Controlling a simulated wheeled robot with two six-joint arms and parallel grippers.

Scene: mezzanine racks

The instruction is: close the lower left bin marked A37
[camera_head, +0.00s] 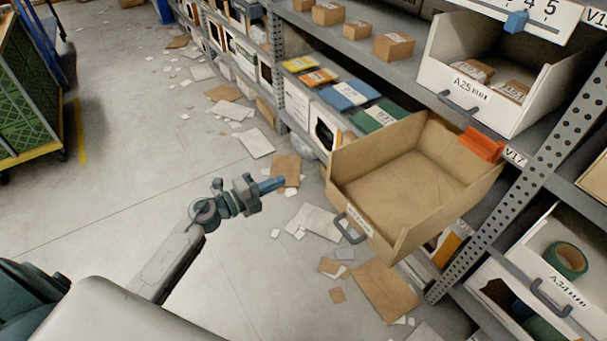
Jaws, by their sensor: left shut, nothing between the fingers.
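A tan bin (384,236) is pulled far out of the rack at the centre right, and its inside looks empty. Its front has a dark handle (350,229) and a small label that I cannot read clearly, so I cannot confirm A37. My left gripper (270,185) is shut and empty, with blue fingertips pointing right toward the bin. It is to the left of the bin's front, apart from it. My right gripper is not in view.
An orange piece (482,144) sits at the tan bin's back right corner. White bin A25 (452,84) is above, and white bin A34 (554,282) is at lower right. A perforated rack post (520,180) stands between. Paper and cardboard litter the floor; a green cart (28,95) is far left.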

